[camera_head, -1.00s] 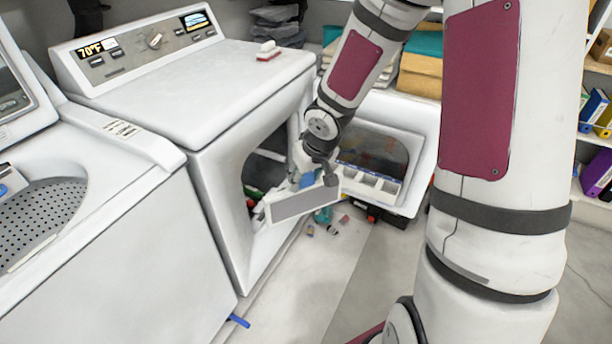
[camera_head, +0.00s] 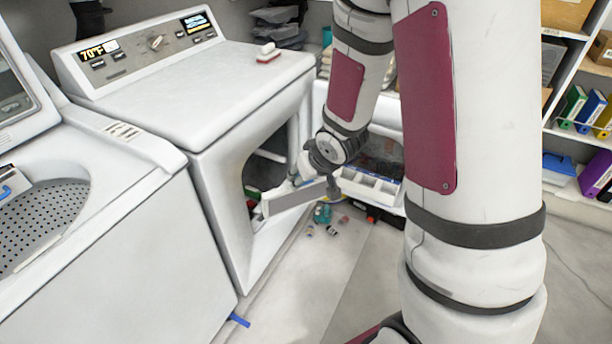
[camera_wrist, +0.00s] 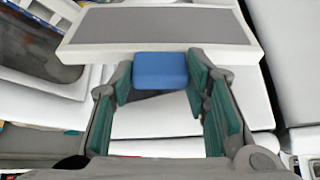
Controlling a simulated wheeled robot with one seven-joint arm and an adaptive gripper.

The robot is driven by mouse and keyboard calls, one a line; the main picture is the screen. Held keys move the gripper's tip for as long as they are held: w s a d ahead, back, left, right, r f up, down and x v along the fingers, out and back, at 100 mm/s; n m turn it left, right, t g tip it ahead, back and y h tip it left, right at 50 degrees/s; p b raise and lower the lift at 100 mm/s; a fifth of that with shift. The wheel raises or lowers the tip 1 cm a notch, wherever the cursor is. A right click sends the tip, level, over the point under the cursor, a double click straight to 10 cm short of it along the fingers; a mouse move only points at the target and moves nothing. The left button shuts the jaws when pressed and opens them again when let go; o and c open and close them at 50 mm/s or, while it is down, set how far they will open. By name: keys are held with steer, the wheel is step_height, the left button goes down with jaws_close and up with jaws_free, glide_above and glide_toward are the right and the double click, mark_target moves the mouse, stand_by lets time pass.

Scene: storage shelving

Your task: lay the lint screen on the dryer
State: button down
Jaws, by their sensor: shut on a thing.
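The lint screen (camera_head: 297,197) is a white frame with a grey mesh panel and a blue grip. My gripper (camera_wrist: 160,82) is shut on the blue grip, and the screen spreads out beyond the fingertips in the wrist view (camera_wrist: 158,27). In the head view my gripper (camera_head: 326,180) holds the screen in front of the dryer's open doorway, at its right side. The dryer (camera_head: 185,85) is the white machine with a flat top and a rear control panel. In the head view the blue grip is mostly hidden by the wrist.
A white and red brush (camera_head: 268,53) lies at the back of the dryer top, which is otherwise clear. The open dryer door (camera_head: 395,185) is partly behind my arm. A washer (camera_head: 100,230) stands at the left. Small items lie on the floor near the door.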

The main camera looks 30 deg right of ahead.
steer(key=shift+w+d+r+n+t+y, duration=0.15)
steer(key=shift+w+r+n+t+y, duration=0.1)
steer(key=shift+w+r+t, duration=0.35)
steer(key=shift+w+d+r+n+t+y, duration=0.15)
steer(key=shift+w+r+n+t+y, duration=0.15)
steer(key=shift+r+t, duration=0.45)
steer(key=shift+w+d+r+n+t+y, duration=0.15)
steer(key=shift+w+r+n+t+y, duration=0.2)
steer(key=shift+r+t, duration=0.3)
steer(key=w+d+r+n+t+y, duration=0.1)
steer(key=w+r+n+t+y, duration=0.4)
steer(key=r+y, duration=0.6)
steer(key=w+r+t, duration=0.2)
steer(key=w, duration=0.1)
steer(key=shift+w+d+r, duration=0.15)
steer(key=shift+d+r, duration=0.1)
steer(key=shift+r, duration=0.1)
